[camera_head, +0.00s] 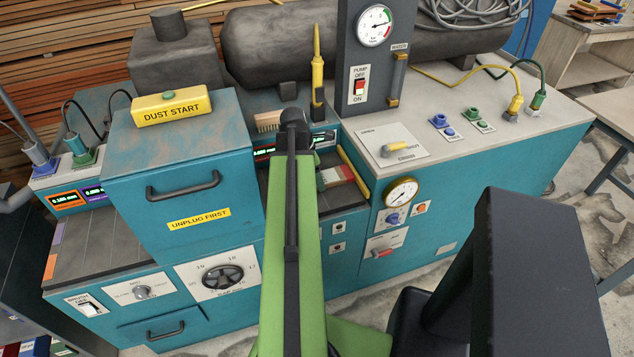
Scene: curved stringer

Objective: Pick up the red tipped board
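A short pale board with a red part toward its right end (345,175) lies in the recess of the teal machine, just right of my green arm. The arm covers part of the recess, so the board's left end may be hidden. The black far end of my arm (293,123) is above and left of this board, in front of the machine, apart from it in the picture. No separate fingertips show there, so I cannot tell whether my gripper is open or shut. Nothing is visibly held.
A teal cabinet with a yellow DUST START box (171,107) stands left of the recess. A brush (267,122) and a yellow-black upright tool (317,70) are behind it. A gauge panel (372,60) and a grey worktop with plugs (480,110) lie right.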

